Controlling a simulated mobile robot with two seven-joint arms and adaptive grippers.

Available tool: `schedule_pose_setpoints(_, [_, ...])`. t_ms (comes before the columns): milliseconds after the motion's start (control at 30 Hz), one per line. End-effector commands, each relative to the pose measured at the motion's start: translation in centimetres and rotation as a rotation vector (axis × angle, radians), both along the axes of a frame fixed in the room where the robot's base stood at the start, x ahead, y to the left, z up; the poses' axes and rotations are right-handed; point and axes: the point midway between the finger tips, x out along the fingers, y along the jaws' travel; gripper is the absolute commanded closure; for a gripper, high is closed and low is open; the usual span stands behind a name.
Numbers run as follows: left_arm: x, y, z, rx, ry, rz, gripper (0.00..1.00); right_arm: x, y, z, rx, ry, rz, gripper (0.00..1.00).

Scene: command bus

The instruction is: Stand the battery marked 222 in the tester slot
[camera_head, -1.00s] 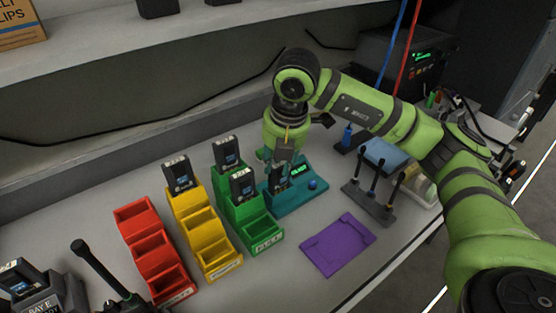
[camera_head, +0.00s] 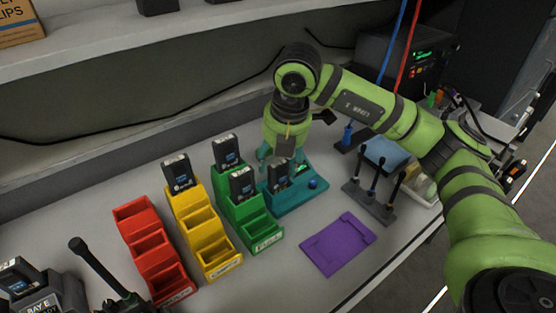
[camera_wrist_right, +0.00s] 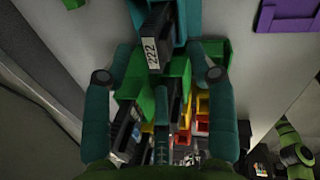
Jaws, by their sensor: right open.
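The dark battery marked 222 (camera_wrist_right: 152,50) shows its white label in the right wrist view. In the head view this battery (camera_head: 278,176) stands upright at the teal tester (camera_head: 296,201), apparently in its slot; its lower end is hidden. My right gripper (camera_head: 280,158) is above the battery, pointing down. In the right wrist view the open teal fingers (camera_wrist_right: 158,62) are spread to either side of the battery, with gaps.
Green (camera_head: 262,233), yellow (camera_head: 207,236) and red (camera_head: 157,258) stepped bins stand left of the tester; the green and yellow hold other batteries. A purple tray (camera_head: 338,245) lies in front. A tool rack (camera_head: 372,205) stands right. Bare table lies between the bins and purple tray.

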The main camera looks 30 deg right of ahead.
Motion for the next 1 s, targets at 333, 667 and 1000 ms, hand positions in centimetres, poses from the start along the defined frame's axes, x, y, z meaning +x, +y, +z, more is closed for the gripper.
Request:
schedule_pose_setpoints(333, [0.2, 0.0, 0.0, 0.001, -0.001, 0.0, 0.41, -1.4, -0.2, 7.3, 0.001, -0.007, 0.002, 0.43])
schedule_pose_setpoints(667, [0.2, 0.0, 0.0, 0.001, -0.001, 0.0, 0.41, -2.3, -0.4, 10.7, 0.0, -0.003, 0.001, 0.43])
schedule_pose_setpoints(1000, [0.2, 0.0, 0.0, 0.001, -0.001, 0.0, 0.41, -2.3, -0.4, 10.9, 0.001, -0.002, 0.0, 0.43])
